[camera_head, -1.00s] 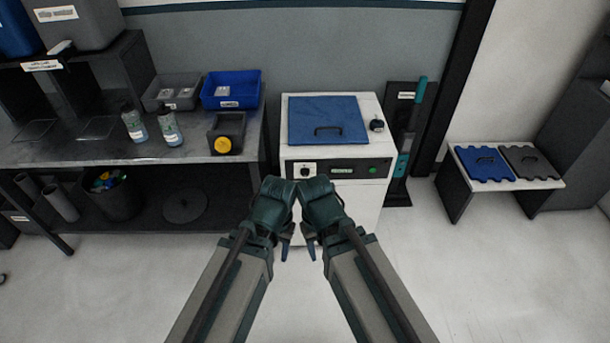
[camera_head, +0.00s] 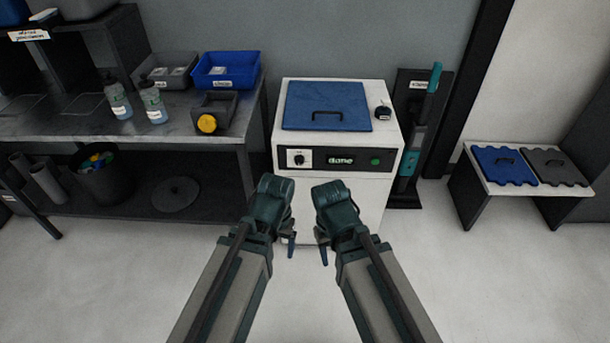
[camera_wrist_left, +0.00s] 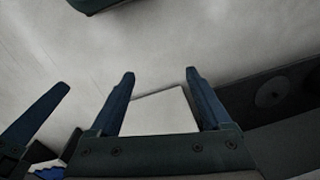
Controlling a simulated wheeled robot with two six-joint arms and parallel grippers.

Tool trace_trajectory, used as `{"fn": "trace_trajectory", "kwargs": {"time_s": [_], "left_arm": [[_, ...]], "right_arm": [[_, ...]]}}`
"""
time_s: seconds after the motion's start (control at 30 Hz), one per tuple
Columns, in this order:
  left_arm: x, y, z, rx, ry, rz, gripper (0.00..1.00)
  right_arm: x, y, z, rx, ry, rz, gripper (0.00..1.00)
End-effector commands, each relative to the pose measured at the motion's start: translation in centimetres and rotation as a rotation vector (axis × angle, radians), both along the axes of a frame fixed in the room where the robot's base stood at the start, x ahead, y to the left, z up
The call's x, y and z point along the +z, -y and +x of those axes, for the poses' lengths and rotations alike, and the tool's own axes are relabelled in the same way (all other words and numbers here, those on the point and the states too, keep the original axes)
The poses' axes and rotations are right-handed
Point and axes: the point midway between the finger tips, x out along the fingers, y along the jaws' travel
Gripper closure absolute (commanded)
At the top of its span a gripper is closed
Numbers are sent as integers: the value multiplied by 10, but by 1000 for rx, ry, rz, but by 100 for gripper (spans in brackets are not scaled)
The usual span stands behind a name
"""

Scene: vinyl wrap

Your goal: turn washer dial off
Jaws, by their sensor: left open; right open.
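The washer is a white box (camera_head: 285,205) with a blue handled lid (camera_head: 325,104). Its black front panel has a small dial with a white face and dark knob (camera_head: 299,158) at the left, a lit display reading "done" (camera_head: 340,160), and a round green button (camera_head: 376,161) at the right. The knob's exact angle is too small to tell. My left gripper (camera_head: 291,247) is low in front of the washer, below the dial and apart from it. Its open, empty fingers show in the left wrist view (camera_wrist_left: 161,73). My right gripper (camera_head: 323,252) is beside it, also empty.
A small dark object (camera_head: 383,111) sits on the washer top. A low bench (camera_head: 468,155) stands right. Floor in front is clear.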

Motion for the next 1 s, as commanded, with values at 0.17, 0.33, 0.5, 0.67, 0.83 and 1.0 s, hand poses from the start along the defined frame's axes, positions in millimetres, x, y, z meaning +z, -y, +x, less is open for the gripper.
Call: {"fn": "trace_trajectory", "kwargs": {"time_s": [0.17, 0.33, 0.5, 0.67, 0.83, 1.0], "left_arm": [[-78, -13, 9, 40, 14, -17, 18], [-134, -24, 18, 69, 35, -42, 18], [-189, -30, 31, 81, 70, -83, 18], [-239, -27, 51, 61, 134, -151, 18], [-278, -6, 87, -20, 274, -277, 18], [-269, 46, 152, -180, 597, -474, 18]], "right_arm": [[-77, 0, 0, 1, 1, -1, 50], [-133, 0, 0, 2, 1, -1, 50], [-189, 0, 0, 3, 2, -1, 50], [-241, 0, 1, 4, 3, -1, 50], [-291, 0, 1, 5, 3, -2, 50], [-323, 0, 1, 6, 4, -1, 50]]}}
